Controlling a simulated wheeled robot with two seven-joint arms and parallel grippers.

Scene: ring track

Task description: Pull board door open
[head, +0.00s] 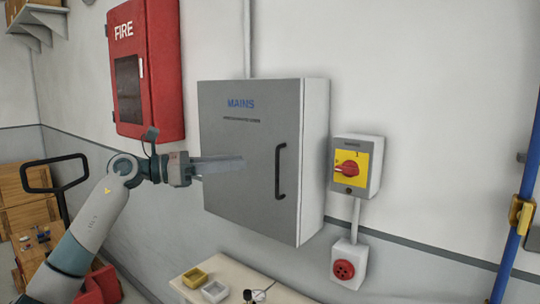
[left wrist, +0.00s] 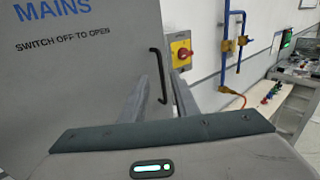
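The grey board door (head: 235,145), marked MAINS, looks shut on its white wall box (head: 315,160). Its black bar handle (head: 281,171) stands upright near the right edge. In the left wrist view the door (left wrist: 70,90) also reads "SWITCH OFF TO OPEN". My left gripper (head: 242,163) is in front of the door, left of the handle, pointing right. In the left wrist view its fingers (left wrist: 158,98) are spread, with the handle (left wrist: 158,75) seen beyond and between them, not gripped. My right gripper is not in view.
A yellow switch plate with a red knob (head: 348,169) is right of the board, above a red socket (head: 344,270). A red FIRE cabinet (head: 146,65) hangs upper left. A bench with small trays (head: 214,291) is below. A blue pipe (head: 515,225) runs at far right.

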